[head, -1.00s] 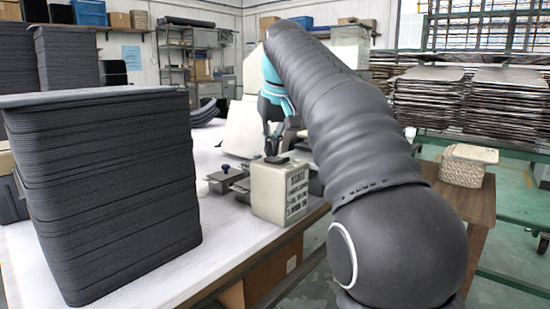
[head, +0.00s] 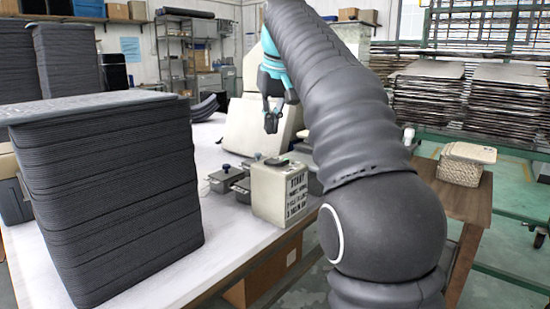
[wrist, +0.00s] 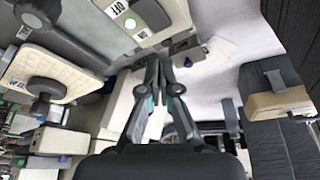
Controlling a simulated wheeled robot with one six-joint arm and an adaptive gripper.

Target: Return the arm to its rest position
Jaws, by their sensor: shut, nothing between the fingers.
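My gripper (head: 271,124) hangs at the end of my raised grey arm, pointing down. A tall stack of dark panels (head: 110,200) stands on the white table at the left, clear of the gripper. My arm hides part of the scene behind it.
Small metal fixtures with blue knobs (head: 226,178) sit beside the beige box. A pale, slanted machine (head: 245,130) stands behind my gripper. A wooden stand with a woven basket (head: 461,168) is at the right. The white tabletop (head: 200,255) is clear near the front.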

